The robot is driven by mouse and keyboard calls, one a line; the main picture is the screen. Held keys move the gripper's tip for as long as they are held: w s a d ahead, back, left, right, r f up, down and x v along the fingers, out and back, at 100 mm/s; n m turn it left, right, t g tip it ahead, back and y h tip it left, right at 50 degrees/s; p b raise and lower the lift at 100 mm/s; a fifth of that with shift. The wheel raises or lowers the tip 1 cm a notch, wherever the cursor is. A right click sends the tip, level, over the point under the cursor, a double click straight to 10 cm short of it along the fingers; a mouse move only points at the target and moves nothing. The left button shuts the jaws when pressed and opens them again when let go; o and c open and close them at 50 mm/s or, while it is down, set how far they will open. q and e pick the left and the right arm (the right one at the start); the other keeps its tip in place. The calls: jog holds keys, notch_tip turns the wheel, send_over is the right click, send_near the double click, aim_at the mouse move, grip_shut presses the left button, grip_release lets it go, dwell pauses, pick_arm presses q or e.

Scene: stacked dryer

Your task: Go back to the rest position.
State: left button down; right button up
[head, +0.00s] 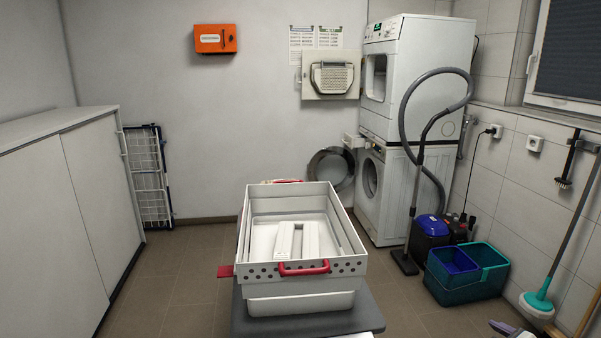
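Neither of my grippers shows in the head view. The stacked dryer (420,55) stands at the back right on top of a white washing machine (400,200). The dryer's door (330,80) is swung open to the left, with its inner side facing me. The washer's round door (331,168) is also open to the left. A white perforated basket (262,279) with red handles stands in front of me on a dark-topped stand (345,322). A pale piece with two raised bars (297,240) shows inside the basket.
White cabinets (60,210) line the left side. A folded drying rack (147,175) leans at the back wall. A vacuum cleaner (432,228), a teal bucket (465,285) and a mop (537,302) stand at right. Floor (185,285) is clear left of the stand.

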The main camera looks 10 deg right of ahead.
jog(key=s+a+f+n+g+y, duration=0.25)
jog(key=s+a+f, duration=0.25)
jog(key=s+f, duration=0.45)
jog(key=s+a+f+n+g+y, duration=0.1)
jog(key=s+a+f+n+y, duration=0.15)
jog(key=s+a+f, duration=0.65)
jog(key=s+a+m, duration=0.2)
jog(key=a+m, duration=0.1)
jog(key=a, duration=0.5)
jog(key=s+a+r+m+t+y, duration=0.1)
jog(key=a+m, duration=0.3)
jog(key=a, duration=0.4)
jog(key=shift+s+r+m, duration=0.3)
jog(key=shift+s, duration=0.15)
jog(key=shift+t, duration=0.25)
